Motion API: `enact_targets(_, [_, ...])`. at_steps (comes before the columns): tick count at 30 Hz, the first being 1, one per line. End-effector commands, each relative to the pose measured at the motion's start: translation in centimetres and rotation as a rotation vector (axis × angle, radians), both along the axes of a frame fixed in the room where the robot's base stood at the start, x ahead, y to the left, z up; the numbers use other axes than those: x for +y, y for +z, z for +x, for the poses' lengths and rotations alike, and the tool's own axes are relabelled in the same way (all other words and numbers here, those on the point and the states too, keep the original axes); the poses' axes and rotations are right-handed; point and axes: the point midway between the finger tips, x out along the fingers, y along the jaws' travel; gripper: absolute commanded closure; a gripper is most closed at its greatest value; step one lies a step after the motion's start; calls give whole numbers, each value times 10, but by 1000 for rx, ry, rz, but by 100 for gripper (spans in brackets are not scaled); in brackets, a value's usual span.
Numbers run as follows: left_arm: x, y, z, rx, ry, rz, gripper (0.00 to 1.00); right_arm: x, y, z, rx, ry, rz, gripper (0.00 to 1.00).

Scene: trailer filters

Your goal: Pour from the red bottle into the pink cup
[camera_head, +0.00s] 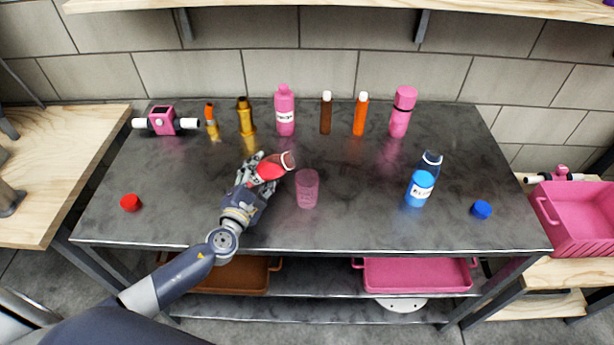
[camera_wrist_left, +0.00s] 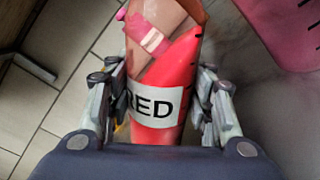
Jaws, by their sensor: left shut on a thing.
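The red bottle (camera_head: 270,169) is held by my left gripper (camera_head: 258,178) above the dark table, tilted with its open mouth up and to the right. In the left wrist view the red bottle (camera_wrist_left: 160,85) with its "RED" label sits between both fingers of the left gripper (camera_wrist_left: 160,110), and red liquid lies slanted inside. The translucent pink cup (camera_head: 307,190) stands upright on the table, just right of the bottle's mouth. I cannot tell whether any liquid is in the cup. A red cap (camera_head: 130,203) lies at the table's left. My right gripper is not in view.
Several bottles stand along the back of the table (camera_head: 350,235), among them a pink one (camera_head: 285,110) and an orange one (camera_head: 360,115). A blue bottle (camera_head: 419,188) and a blue cap (camera_head: 481,209) are at the right. The table between cup and blue bottle is clear.

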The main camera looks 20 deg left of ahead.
Motion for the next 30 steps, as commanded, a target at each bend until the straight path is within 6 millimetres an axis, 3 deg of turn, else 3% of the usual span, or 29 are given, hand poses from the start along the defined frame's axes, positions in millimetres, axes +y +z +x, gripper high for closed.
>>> enact_targets(30, [4, 2, 0, 1, 0, 61, 85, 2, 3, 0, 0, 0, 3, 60])
